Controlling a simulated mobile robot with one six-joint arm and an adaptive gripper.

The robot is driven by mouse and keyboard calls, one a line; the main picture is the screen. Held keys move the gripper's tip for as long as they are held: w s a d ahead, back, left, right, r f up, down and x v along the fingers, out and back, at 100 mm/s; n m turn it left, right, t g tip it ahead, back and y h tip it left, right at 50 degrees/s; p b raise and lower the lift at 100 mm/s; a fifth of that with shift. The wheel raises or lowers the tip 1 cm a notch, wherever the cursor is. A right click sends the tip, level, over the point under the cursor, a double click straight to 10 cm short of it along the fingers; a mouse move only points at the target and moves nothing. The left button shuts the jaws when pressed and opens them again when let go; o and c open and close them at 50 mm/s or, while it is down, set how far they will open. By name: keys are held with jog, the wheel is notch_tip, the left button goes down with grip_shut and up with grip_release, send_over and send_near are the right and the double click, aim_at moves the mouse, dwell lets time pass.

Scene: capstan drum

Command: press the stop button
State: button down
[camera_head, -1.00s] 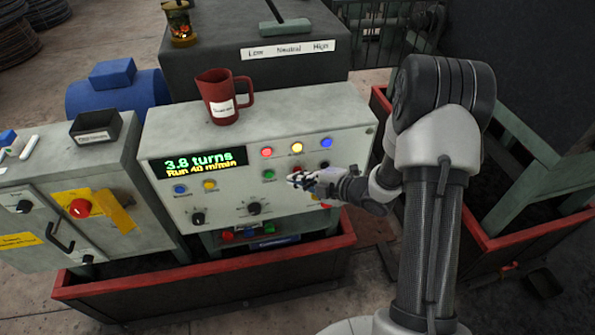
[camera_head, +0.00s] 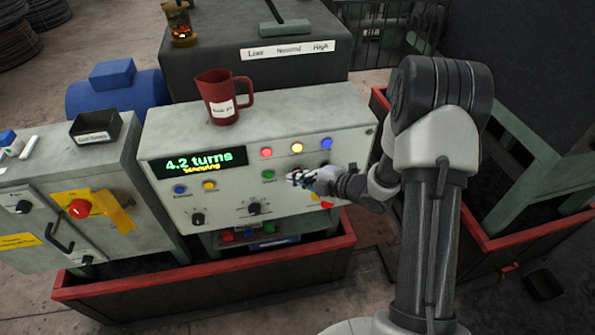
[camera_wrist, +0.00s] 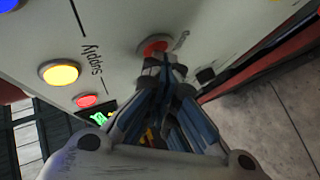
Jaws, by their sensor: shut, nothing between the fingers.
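The red stop button (camera_wrist: 153,47) shows in the wrist view on the pale panel, just beyond my fingertips. In the head view it is mostly hidden by my gripper (camera_head: 296,178). My gripper is shut and empty, with its fingertips (camera_wrist: 160,62) at the button; they appear to touch it, though the exact contact is hard to see. The control panel (camera_head: 225,205) carries a display (camera_head: 200,162) reading "4.2 turns" in green and "Stopping" in yellow.
Red, yellow and blue lamps (camera_head: 297,147) sit above the gripper, and a green button (camera_head: 268,174) is at its left. A red mug (camera_head: 222,98) stands on the panel's top. A red emergency knob (camera_head: 79,208) is on the left cabinet.

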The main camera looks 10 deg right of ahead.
dwell(0.3)
jog(key=shift+s, duration=0.8)
jog(key=s+b, duration=0.1)
jog(key=s, duration=0.4)
jog(key=shift+b, duration=0.35)
dwell(0.5)
